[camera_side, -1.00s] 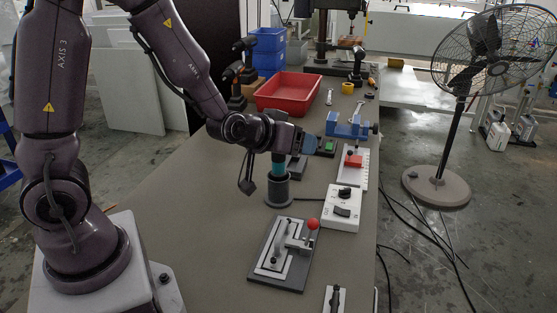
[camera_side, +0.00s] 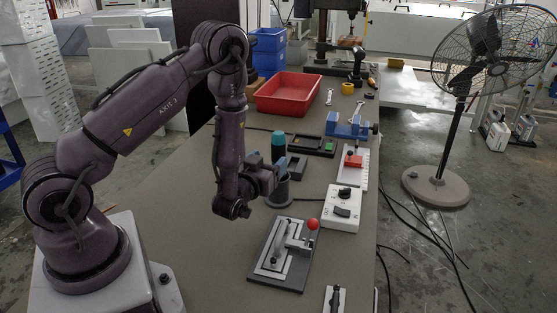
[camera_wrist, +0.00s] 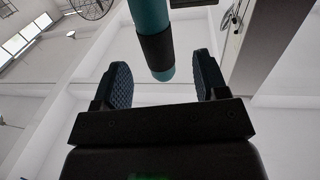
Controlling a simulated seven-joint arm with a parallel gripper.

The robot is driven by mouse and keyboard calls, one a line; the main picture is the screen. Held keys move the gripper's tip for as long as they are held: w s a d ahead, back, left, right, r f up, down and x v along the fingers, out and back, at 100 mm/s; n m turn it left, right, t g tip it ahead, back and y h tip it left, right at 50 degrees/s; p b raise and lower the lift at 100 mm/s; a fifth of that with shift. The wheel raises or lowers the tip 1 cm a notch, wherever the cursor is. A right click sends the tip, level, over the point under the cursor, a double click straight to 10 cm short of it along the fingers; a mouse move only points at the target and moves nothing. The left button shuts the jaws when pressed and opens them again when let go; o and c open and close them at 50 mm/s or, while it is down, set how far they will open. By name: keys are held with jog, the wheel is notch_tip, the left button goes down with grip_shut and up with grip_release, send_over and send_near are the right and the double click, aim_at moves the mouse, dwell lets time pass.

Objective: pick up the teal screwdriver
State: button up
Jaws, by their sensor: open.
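The teal screwdriver (camera_side: 279,138) stands upright, handle up, in a dark grey round holder (camera_side: 284,190) on the bench. The handle has a dark band near its top end; its lower part is hidden in the side view. My gripper (camera_side: 287,168) is low beside the holder, pointing sideways, partly overlapping the holder and handle in the picture. In the wrist view, my open gripper (camera_wrist: 163,82) has a finger to each side of the screwdriver handle (camera_wrist: 150,14). The handle end shows in the gap between them; I cannot tell how deep it lies. No contact shows.
A white control box (camera_side: 341,210) stands right of the holder. A dark plate with a red-knobbed lever (camera_side: 281,255) lies in front. A dark tray (camera_side: 315,144), a blue vise (camera_side: 348,127) and a red bin (camera_side: 289,94) lie behind. The bench's left side is clear.

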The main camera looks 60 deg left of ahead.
aim_at(282, 149)
jog(key=x, duration=0.7)
jog(key=shift+w, duration=0.25)
jog(key=shift+c, duration=0.5)
jog(key=c, duration=1)
